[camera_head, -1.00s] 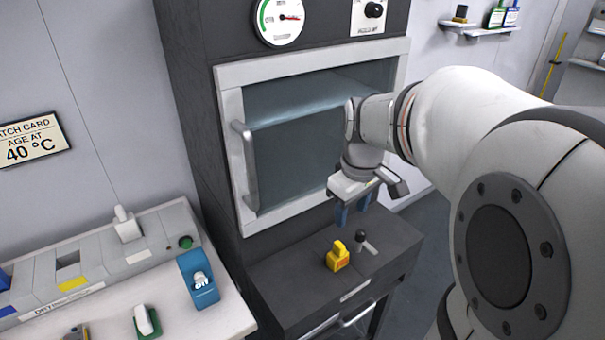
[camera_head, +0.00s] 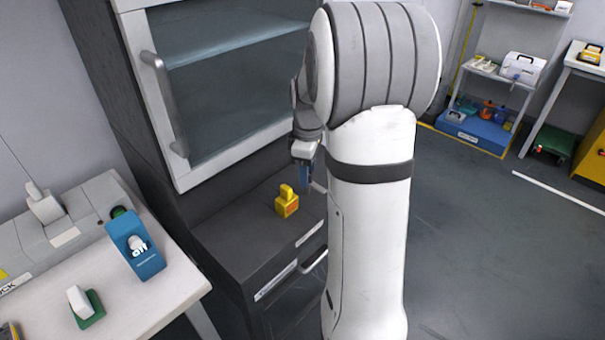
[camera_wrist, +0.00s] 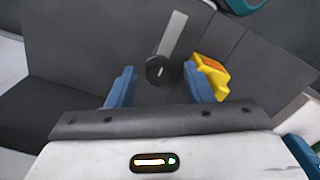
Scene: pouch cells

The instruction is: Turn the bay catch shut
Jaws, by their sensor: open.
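A lever with a round black knob (camera_wrist: 157,69) and a flat grey arm (camera_wrist: 173,35), which looks like the bay catch, is on the dark cabinet top (camera_head: 240,230). In the wrist view the knob appears between the two blue fingertips of my gripper (camera_wrist: 160,86), which are apart with nothing gripped. I cannot tell whether they touch it. In the head view my gripper (camera_head: 305,178) points down over the cabinet top, and the knob is hidden there. A yellow block-like piece (camera_head: 287,203) stands left of my gripper; in the wrist view (camera_wrist: 213,75) it is close beside the right finger.
The glass-fronted chamber (camera_head: 225,75) with its bar handle (camera_head: 165,100) rises behind the cabinet top. A drawer handle (camera_head: 313,260) is on the cabinet front. A bench with a blue holder (camera_head: 135,245) stands left. Open floor (camera_head: 480,240) lies right.

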